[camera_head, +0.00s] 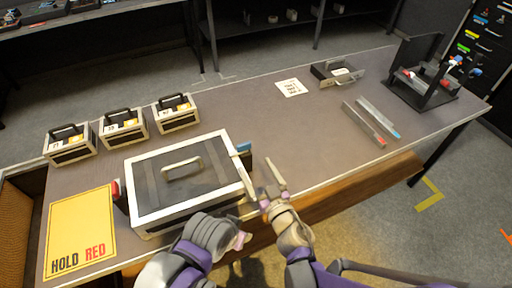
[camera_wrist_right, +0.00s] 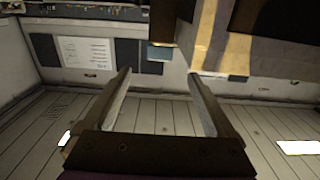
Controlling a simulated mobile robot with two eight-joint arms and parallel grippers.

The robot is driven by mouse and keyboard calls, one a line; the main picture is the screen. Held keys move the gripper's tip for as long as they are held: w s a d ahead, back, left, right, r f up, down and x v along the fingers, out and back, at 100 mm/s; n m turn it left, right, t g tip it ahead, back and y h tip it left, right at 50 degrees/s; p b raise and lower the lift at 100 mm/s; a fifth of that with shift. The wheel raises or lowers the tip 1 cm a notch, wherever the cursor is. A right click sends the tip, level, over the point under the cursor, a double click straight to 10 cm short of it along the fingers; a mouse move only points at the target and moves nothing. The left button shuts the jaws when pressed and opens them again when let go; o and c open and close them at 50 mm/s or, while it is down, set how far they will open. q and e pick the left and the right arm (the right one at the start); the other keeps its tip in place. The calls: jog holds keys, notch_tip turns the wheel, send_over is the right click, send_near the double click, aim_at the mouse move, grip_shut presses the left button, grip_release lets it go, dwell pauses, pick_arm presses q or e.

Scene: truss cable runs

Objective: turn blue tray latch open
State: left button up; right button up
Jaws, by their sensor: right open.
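The tray is a grey, white-edged case (camera_head: 165,177) with a handle on its lid, on the table. The blue latch (camera_head: 244,149) is at its right side, near the far corner. My right gripper (camera_head: 256,164) is open and empty beside that side, close to the latch. In the right wrist view, the blue latch (camera_wrist_right: 160,53) shows just beyond and between the open fingertips (camera_wrist_right: 158,74), not gripped. My left gripper (camera_head: 238,241) is low in front of the case; its fingers are mostly hidden by its own hand.
A red latch (camera_head: 115,190) is on the case's left side, beside a yellow "HOLD RED" sheet (camera_head: 80,232). Several small cases (camera_head: 123,126) stand behind. A small grey tray (camera_head: 337,73), bars (camera_head: 372,120) and a dark rack (camera_head: 422,88) are at right. The table's middle is clear.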

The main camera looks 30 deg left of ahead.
aim_at(245, 147)
jog(key=p+x, duration=0.1)
jog(key=x, duration=0.9)
jog(key=shift+w, duration=0.15)
jog(key=shift+c, duration=0.3)
